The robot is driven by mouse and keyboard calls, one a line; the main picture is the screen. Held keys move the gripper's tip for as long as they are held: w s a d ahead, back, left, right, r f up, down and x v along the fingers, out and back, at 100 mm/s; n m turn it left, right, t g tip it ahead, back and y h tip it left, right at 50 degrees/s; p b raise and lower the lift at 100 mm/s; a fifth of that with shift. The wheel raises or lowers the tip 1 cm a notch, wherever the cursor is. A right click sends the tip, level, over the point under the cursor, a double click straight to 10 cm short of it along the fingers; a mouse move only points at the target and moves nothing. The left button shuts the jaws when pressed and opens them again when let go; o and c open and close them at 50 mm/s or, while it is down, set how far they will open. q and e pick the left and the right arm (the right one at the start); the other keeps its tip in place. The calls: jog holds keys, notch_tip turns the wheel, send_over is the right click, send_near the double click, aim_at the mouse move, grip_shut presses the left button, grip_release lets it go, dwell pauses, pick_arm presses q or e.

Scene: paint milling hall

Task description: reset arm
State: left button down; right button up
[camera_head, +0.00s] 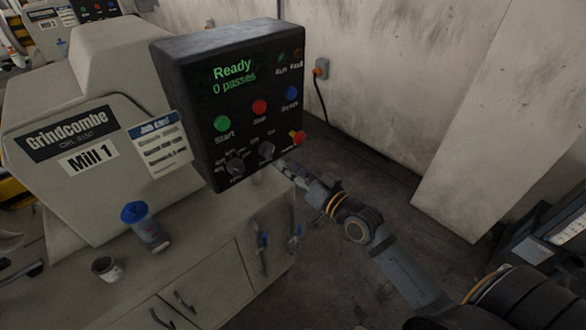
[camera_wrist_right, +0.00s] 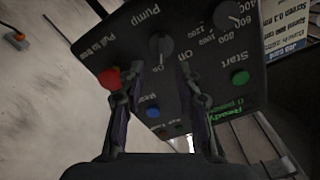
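My right arm comes in from the lower right in the head view. Its gripper (camera_head: 284,166) is at the lower right corner of the black control panel (camera_head: 235,105). In the right wrist view the two fingers of the right gripper (camera_wrist_right: 158,85) stand apart with nothing held between them. The pump knob (camera_wrist_right: 160,48) shows beyond the gap. The left finger overlaps the red knob (camera_wrist_right: 109,78); I cannot tell whether they touch. My left gripper is in neither view.
The panel reads "Ready, 0 passes". A job card (camera_head: 160,145) hangs on Mill 1 (camera_head: 75,150). A blue-lidded container (camera_head: 146,228) and a small cup (camera_head: 106,269) stand on the grey cabinet top. Open floor lies between the cabinet and the wall (camera_head: 390,70).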

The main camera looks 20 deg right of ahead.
jog(key=shift+s, duration=0.45)
jog(key=shift+d, duration=0.1)
jog(key=s+d+f+g+h, duration=0.2)
jog(key=d+f, duration=0.2)
jog(key=f, duration=0.8)
jog(key=s+d+f+g+h, duration=0.15)
jog(key=d+f, duration=0.25)
jog(key=f, duration=0.8)
jog(key=s+d+f+g+h, duration=0.2)
jog(key=d+f+g+h, duration=0.15)
jog(key=f, duration=0.85)
jog(key=s+d+f+g, duration=0.1)
jog(key=s+f+g, duration=0.3)
jog(key=s+f, duration=1.15)
jog(key=s+a+f+n+g, duration=0.1)
jog(key=s+a+f+g, duration=0.1)
jog(key=s+f, duration=0.3)
jog(key=s+a+f+n+g, duration=0.1)
jog(key=s+f, duration=0.4)
jog(key=s, duration=0.9)
jog(key=shift+s+a+n+g, duration=0.3)
jog(key=shift+a+g, duration=0.35)
jog(key=shift+g, duration=0.25)
jog(key=shift+w, duration=0.1)
